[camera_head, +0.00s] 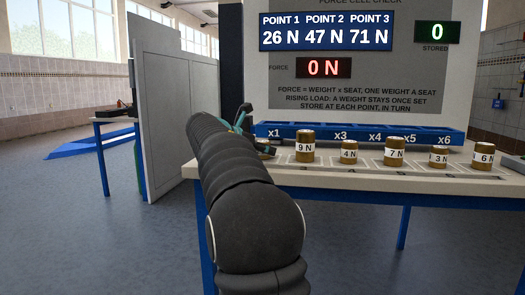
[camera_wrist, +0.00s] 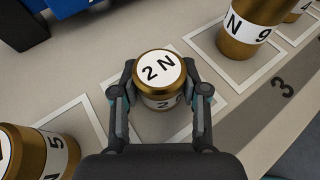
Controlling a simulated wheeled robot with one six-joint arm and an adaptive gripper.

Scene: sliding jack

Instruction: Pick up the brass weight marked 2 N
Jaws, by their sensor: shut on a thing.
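The brass weight marked 2 N (camera_wrist: 161,72) is between the two fingers of my gripper (camera_wrist: 160,84) in the wrist view. Both fingers touch its sides, and its white top label faces the camera. It stands over a white-outlined square on the bench; I cannot tell whether it touches the surface. In the head view my gripper (camera_head: 243,121) is at the left end of the bench, mostly hidden by my arm. A sliver of brass shows beside it there.
Weights marked 9 N (camera_head: 304,147), 4 N (camera_head: 349,153), 7 N (camera_head: 394,152), 3 N (camera_head: 438,157) and 6 N (camera_head: 482,157) stand along the bench (camera_head: 345,179). A 5 N weight (camera_wrist: 52,150) is close at left. The blue seat rail (camera_head: 325,134) runs behind. The force display reads 0 N.

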